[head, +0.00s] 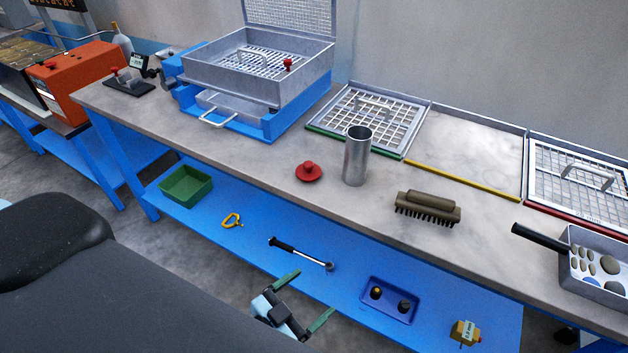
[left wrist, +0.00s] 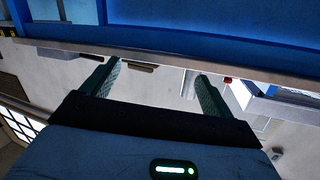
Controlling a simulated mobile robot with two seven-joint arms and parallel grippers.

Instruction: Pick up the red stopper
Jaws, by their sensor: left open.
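The red stopper (head: 309,172), a round disc with a knob on top, sits on the grey worktop left of the metal cylinder (head: 356,157). My left gripper (head: 315,291) is open and empty. It is in front of the bench, lower than the worktop, near the blue lower shelf. In the left wrist view the two green fingers (left wrist: 157,68) are spread apart with nothing between them. A small red patch (left wrist: 228,80) shows there past the worktop edge; it may be the stopper. My right gripper is in neither view.
A brush (head: 428,208) lies right of the cylinder. A blue-based sieve machine (head: 262,123) stands behind left. Framed grids (head: 372,118) lie at the back. The worktop edge (left wrist: 150,59) lies between gripper and stopper. The lower shelf holds a green bin (head: 187,186) and a blue tray (head: 389,314).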

